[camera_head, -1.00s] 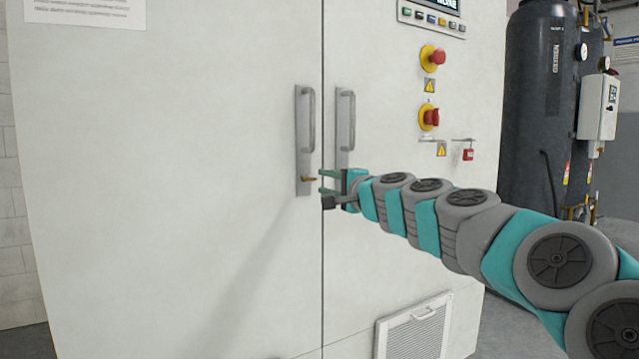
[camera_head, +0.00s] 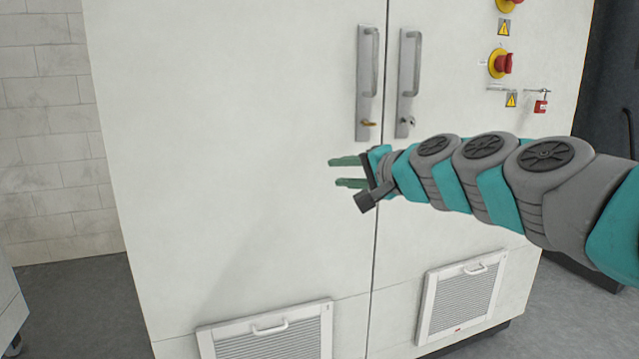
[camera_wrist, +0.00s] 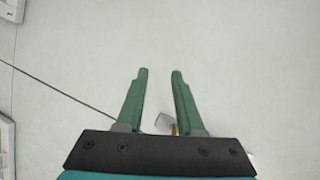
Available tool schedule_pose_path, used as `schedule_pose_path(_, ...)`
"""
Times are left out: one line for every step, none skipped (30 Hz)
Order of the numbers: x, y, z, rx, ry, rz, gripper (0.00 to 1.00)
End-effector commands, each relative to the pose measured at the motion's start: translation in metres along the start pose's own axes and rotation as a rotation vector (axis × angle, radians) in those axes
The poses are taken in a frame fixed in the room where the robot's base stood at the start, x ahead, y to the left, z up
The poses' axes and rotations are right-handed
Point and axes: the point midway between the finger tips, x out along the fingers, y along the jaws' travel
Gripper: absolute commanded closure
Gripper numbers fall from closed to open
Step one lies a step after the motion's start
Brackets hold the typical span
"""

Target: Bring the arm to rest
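My gripper (camera_head: 333,172) is in front of the white cabinet (camera_head: 240,150), below and left of its door handles. Its two green fingers are parted, with nothing between them. They also show apart in the wrist view (camera_wrist: 160,75), against a plain white door surface. My teal and grey arm (camera_head: 480,175) reaches in from the right edge of the head view, stretched out towards the cabinet.
The left door handle (camera_head: 367,70) has a brass key at its foot; the right handle (camera_head: 410,65) stands beside it. Vent grilles (camera_head: 265,343) (camera_head: 460,295) sit low on both doors. A red emergency button (camera_head: 503,64) and a red padlock (camera_head: 540,107) are at right. Grey floor (camera_head: 85,300) is open at left.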

Motion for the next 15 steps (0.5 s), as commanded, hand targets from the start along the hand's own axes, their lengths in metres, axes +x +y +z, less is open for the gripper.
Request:
schedule_pose_path(-0.003,0.014,0.03,-0.068,-0.058,0.053,0.64)
schedule_pose_path(-0.005,0.025,0.049,-0.106,-0.099,0.089,0.64)
schedule_pose_path(-0.008,0.042,0.072,-0.156,-0.149,0.14,0.64)
schedule_pose_path(-0.012,0.054,0.088,-0.193,-0.188,0.177,0.64)
schedule_pose_path(-0.017,0.067,0.103,-0.228,-0.223,0.213,0.64)
schedule_pose_path(-0.025,0.086,0.122,-0.273,-0.271,0.267,0.64)
schedule_pose_path(-0.032,0.101,0.136,-0.303,-0.309,0.308,0.64)
schedule_pose_path(-0.039,0.116,0.148,-0.333,-0.342,0.348,0.64)
schedule_pose_path(-0.05,0.136,0.163,-0.371,-0.39,0.405,0.64)
schedule_pose_path(-0.06,0.152,0.174,-0.395,-0.426,0.447,0.64)
schedule_pose_path(-0.07,0.168,0.184,-0.419,-0.459,0.489,0.64)
schedule_pose_path(-0.085,0.188,0.195,-0.449,-0.505,0.548,0.64)
schedule_pose_path(-0.097,0.202,0.203,-0.468,-0.536,0.59,0.64)
schedule_pose_path(-0.109,0.218,0.21,-0.485,-0.568,0.634,0.64)
schedule_pose_path(-0.127,0.239,0.219,-0.504,-0.616,0.697,0.64)
